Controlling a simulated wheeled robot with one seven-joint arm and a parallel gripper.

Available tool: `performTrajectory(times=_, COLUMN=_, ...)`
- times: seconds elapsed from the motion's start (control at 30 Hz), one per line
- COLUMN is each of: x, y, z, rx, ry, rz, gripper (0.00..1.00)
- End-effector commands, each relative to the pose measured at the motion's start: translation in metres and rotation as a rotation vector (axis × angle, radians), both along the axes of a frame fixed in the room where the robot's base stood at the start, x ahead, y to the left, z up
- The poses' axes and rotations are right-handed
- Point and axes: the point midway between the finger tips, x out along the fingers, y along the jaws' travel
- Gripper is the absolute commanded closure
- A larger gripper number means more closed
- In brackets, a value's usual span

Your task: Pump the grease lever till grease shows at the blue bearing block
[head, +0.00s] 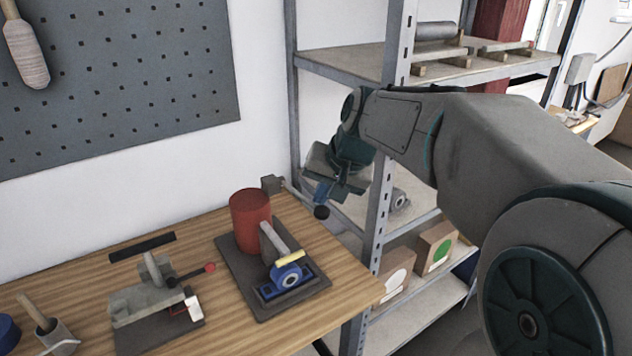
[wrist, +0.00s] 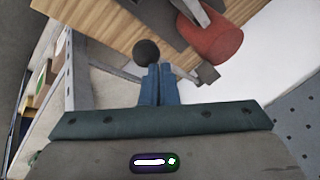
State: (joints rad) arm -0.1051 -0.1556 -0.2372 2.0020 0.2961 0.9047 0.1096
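The grease pump is a red cylinder (head: 250,220) on a dark plate, with a grey bracket (head: 272,184) behind it. A thin lever rod runs from the bracket to a black knob (head: 321,212); the knob also shows in the wrist view (wrist: 147,52). The blue bearing block (head: 288,278) holds a grey shaft at the plate's front. A pale yellow strip lies along its top; I cannot tell whether it is grease. My gripper (head: 320,196) is at the lever's knob end. Its blue fingers (wrist: 158,68) are close together; whether the rod is between them is unclear.
A grey clamp-like fixture with a red-tipped handle (head: 209,267) stands left on the wooden bench (head: 225,330). A metal shelf post (head: 383,190) stands close behind my gripper. Boxes (head: 436,246) sit on the lower shelf. A pegboard (head: 120,80) hangs on the wall.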

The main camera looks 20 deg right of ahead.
Motion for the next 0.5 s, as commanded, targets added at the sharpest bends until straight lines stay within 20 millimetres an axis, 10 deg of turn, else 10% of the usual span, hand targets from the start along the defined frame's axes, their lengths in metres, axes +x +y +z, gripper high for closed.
performTrajectory(times=0.5, x=0.01, y=0.004, z=0.032, rx=0.0, ry=0.001, rz=0.0, gripper=1.0)
